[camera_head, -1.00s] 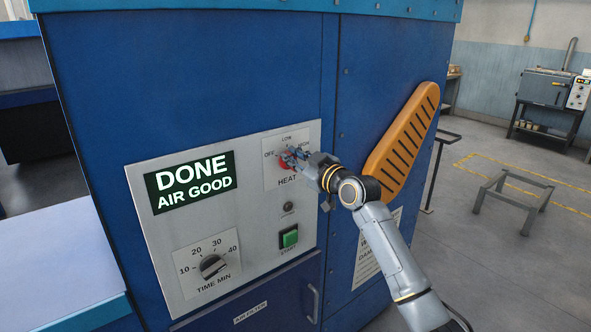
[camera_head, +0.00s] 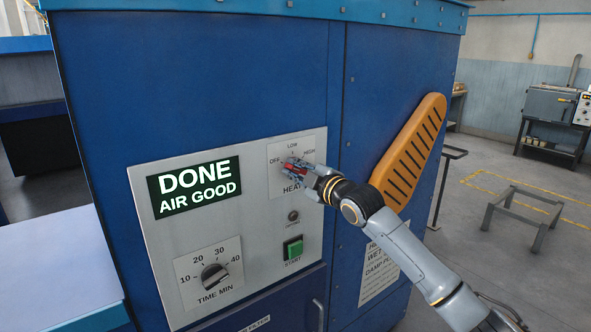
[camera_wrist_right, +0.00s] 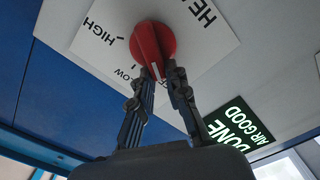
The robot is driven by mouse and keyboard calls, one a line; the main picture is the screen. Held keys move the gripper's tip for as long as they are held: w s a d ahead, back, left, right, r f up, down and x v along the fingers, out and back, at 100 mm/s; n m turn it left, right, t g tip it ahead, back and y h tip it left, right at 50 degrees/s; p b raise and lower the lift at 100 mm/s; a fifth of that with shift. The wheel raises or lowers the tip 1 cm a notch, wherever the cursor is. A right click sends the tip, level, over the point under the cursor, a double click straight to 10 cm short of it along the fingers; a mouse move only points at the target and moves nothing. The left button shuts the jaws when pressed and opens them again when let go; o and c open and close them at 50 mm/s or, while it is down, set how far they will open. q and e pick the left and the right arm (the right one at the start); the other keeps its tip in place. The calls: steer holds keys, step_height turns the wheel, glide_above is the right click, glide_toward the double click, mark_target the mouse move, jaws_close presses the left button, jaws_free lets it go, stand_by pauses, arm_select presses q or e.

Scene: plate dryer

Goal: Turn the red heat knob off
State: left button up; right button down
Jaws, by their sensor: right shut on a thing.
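The red heat knob (camera_head: 291,169) is on the grey control panel, under the OFF, LOW and HIGH marks, and is largely covered by my right gripper. My right gripper (camera_head: 299,167) reaches it from the right and is shut on it. In the right wrist view the round red knob (camera_wrist_right: 146,40) sits between the two fingertips (camera_wrist_right: 160,78). Its white pointer line points down between the fingers, past the LOW mark. The OFF mark is mostly hidden there behind the fingers. My left gripper is not in view.
The panel (camera_head: 262,240) also has a DONE AIR GOOD display (camera_head: 195,190), a black time dial (camera_head: 214,276) and a green start button (camera_head: 293,248). An orange slotted guard (camera_head: 408,150) sticks out right of the panel, close to my right arm.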

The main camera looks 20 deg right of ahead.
stand_by(0.4)
steer(key=c, duration=1.3)
jaws_free()
steer(key=v, duration=1.2)
